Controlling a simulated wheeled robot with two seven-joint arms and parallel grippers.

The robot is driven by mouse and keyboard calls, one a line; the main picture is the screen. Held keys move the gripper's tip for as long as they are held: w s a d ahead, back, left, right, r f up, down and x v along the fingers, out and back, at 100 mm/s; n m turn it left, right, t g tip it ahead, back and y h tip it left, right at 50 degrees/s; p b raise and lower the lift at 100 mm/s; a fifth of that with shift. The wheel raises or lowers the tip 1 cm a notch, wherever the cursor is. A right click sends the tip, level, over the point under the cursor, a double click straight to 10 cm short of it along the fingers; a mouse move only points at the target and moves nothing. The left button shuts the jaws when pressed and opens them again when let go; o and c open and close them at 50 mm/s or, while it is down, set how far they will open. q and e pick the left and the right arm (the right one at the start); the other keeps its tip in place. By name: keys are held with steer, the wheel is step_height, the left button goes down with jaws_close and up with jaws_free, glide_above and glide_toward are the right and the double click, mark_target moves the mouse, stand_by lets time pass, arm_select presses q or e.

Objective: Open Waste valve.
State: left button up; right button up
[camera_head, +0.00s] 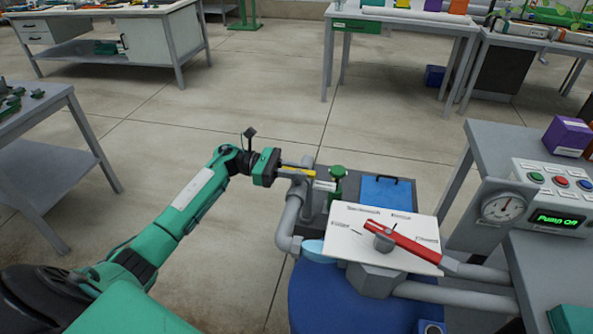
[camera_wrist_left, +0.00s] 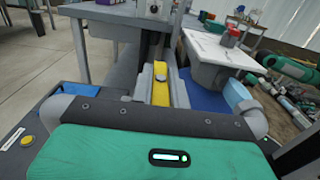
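My left gripper (camera_head: 284,169) reaches in from the left to a yellow valve lever (camera_head: 298,165) on the grey pipework. In the left wrist view the yellow lever (camera_wrist_left: 160,86) lies between the widely spread fingers, with space on both sides. The gripper looks open, and I cannot tell whether it touches the lever. A green valve handle (camera_head: 338,176) stands beyond the yellow one. I cannot tell which valve is labelled Waste. My right gripper is not in view.
A grey pipe (camera_head: 290,222) bends down beside the blue tank (camera_head: 325,300). A blue clipboard-like panel (camera_head: 386,192) lies behind the plate. The floor left of the skid is clear.

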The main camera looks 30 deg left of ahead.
arm_select(q)
jaws_close()
